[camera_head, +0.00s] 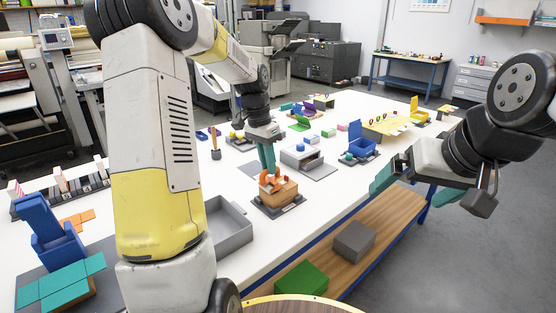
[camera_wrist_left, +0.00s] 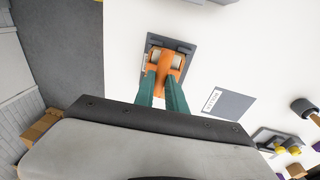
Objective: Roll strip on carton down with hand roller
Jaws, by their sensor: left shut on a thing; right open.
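A brown carton (camera_head: 286,193) sits on a dark base (camera_head: 262,208) near the table's front edge. My left gripper (camera_head: 268,168) points down over it, its teal fingers shut on the orange hand roller (camera_head: 267,184). In the left wrist view the roller (camera_wrist_left: 164,61) lies between the fingertips (camera_wrist_left: 162,80), over the carton, with the grey base (camera_wrist_left: 186,47) around it. I cannot tell whether the roller touches the carton. The strip cannot be made out. My right gripper (camera_head: 415,184) is open and empty, off the table's front edge at the right.
A mat labelled for the roller (camera_wrist_left: 228,103) lies bare beside the carton. A grey tray (camera_head: 230,226) stands to the left. A grey machine (camera_head: 301,157) and a blue bin (camera_head: 361,145) stand beyond to the right. A wooden-handled tool (camera_head: 215,144) stands behind.

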